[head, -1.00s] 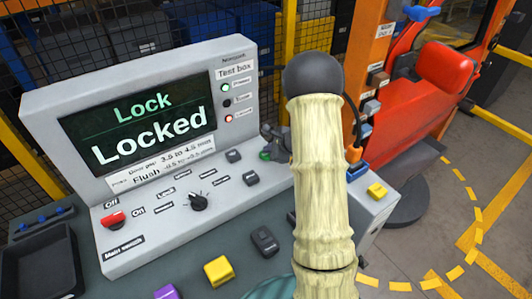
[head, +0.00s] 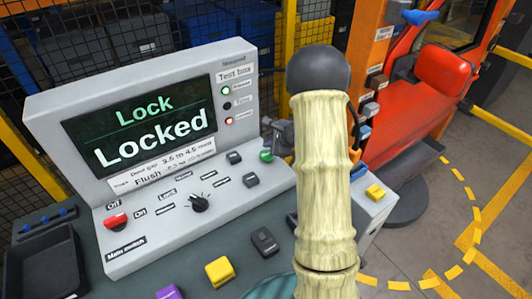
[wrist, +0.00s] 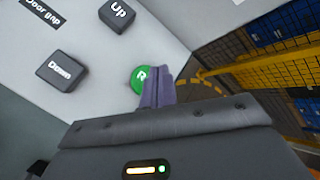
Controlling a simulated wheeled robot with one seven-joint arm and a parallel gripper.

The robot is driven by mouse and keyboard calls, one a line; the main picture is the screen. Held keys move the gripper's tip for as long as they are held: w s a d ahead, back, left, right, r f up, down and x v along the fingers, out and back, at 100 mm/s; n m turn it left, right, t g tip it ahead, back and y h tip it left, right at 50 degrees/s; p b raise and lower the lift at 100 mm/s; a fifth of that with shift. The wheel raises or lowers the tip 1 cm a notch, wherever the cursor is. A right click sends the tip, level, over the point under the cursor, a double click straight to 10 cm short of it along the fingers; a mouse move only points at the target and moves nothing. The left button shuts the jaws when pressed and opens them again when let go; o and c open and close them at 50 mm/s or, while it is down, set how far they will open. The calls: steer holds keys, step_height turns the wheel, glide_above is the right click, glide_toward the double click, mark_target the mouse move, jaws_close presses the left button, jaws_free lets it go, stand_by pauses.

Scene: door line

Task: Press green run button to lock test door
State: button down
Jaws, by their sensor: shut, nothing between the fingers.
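The green run button (head: 266,155) sits at the right end of the grey test box (head: 105,257). In the wrist view the button (wrist: 139,78) shows part of its letter "R"; the fingers hide its right side. My gripper (wrist: 158,88) is shut and empty, with its tips close beside the button. I cannot tell whether they touch it. In the head view my gripper (head: 278,133) is partly hidden behind my arm. The screen (head: 150,125) reads "Lock" and "Locked". The red test door (head: 410,105) stands at the right.
"Up" (wrist: 117,14) and "Down" (wrist: 61,72) keys lie left of the green button. A red switch (head: 115,221) and a black knob (head: 199,203) are on the panel. Yellow (head: 219,271) and purple blocks lie in front. Yellow mesh fencing stands behind.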

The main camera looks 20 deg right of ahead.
steer(key=shift+r+p, duration=0.65)
steer(key=shift+r, duration=0.9)
step_height(320, 180, up, 9)
steer(key=p, duration=0.6)
glide_above(269, 156)
steer(key=shift+f, duration=0.25)
steer(key=s+a+r+n+g+h, duration=0.1)
steer(key=s+a+n+g, duration=0.1)
steer(key=s+a+n, duration=0.2)
steer(key=s+a+r+n+g+h, duration=0.1)
steer(key=s+a+n, duration=0.3)
steer(key=s+n, duration=0.7)
steer(key=s+a+r+n+g+h, duration=0.1)
steer(key=s+a+n, duration=0.4)
steer(key=s, duration=0.6)
steer(key=shift+n+g+h, duration=0.3)
steer(key=shift+n+g, duration=0.6)
steer(key=shift+n, duration=0.3)
